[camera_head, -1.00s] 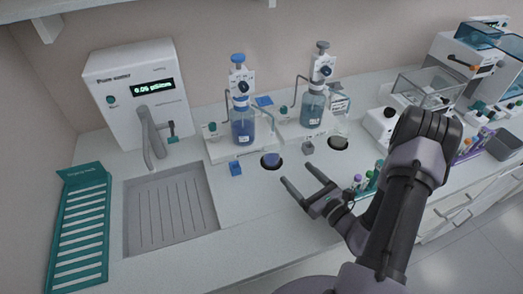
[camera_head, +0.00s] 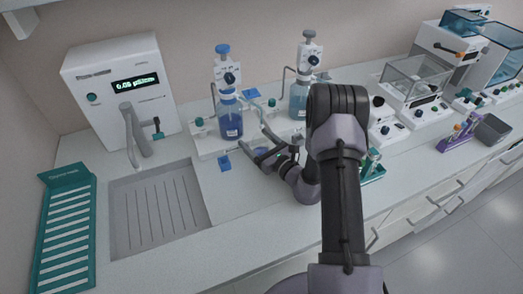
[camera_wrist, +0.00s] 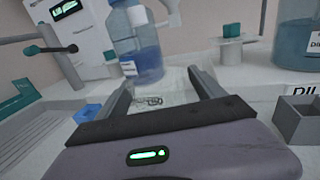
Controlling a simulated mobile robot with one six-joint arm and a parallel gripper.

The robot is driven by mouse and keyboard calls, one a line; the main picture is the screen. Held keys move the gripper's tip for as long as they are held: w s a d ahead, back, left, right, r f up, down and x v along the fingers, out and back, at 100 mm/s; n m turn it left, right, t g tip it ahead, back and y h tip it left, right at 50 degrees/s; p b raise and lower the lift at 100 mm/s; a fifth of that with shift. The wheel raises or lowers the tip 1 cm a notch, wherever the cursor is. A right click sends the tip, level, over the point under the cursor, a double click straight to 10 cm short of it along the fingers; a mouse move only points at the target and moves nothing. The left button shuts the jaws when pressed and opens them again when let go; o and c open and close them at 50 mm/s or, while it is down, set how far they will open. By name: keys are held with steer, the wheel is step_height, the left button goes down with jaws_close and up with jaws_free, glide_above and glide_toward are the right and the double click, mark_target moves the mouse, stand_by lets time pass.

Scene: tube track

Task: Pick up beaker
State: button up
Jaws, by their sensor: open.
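A clear glass beaker with dark markings (camera_wrist: 150,100) shows faintly in the wrist view, between the fingers of my gripper (camera_wrist: 160,82). Its outline is hard to make out against the pale surface. My gripper is open, with one finger on each side of the beaker; I cannot tell whether either finger touches it. In the head view my gripper (camera_head: 262,140) is low over the counter in front of the blue-liquid bottle (camera_head: 230,122). There, the gripper hides most of the beaker's place, and only a bluish round patch shows.
A second dispenser bottle (camera_head: 299,100) stands to the right. A small blue block (camera_head: 224,163) lies left of my gripper, and a grey open box (camera_wrist: 299,118) is at the right in the wrist view. The sink (camera_head: 160,212) and water unit (camera_head: 122,92) are left.

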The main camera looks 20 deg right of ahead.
steer(key=c, duration=1.6)
steer(key=shift+o, duration=0.2)
